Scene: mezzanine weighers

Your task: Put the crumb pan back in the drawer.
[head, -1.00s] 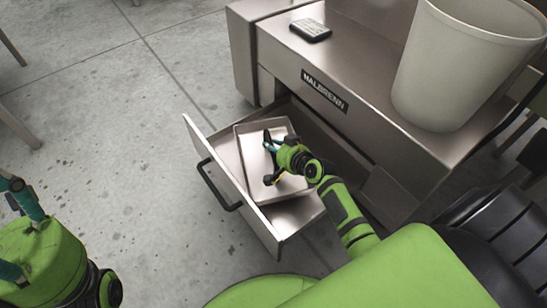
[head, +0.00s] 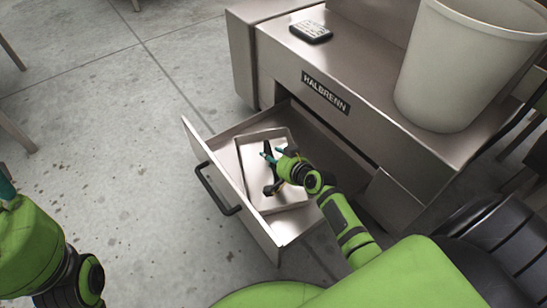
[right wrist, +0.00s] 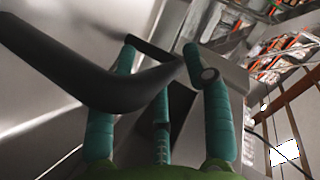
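The crumb pan (head: 252,165), a shallow metal tray, lies inside the open drawer (head: 192,150), slightly askew to its walls. A black bar, apparently the pan's handle (head: 273,188), crosses over it. My right gripper (head: 273,154) is at this bar, above the pan. In the right wrist view, its teal fingers (right wrist: 160,75) surround the curved black bar (right wrist: 110,92); whether they grip it I cannot tell. My left gripper (head: 5,187) is mostly cut off at the left edge.
The drawer's black pull (head: 213,190) faces the lower left. The metal HALBRENN cabinet (head: 372,118) stands behind, bearing a small keypad (head: 310,31) and a large pale bin (head: 462,75).

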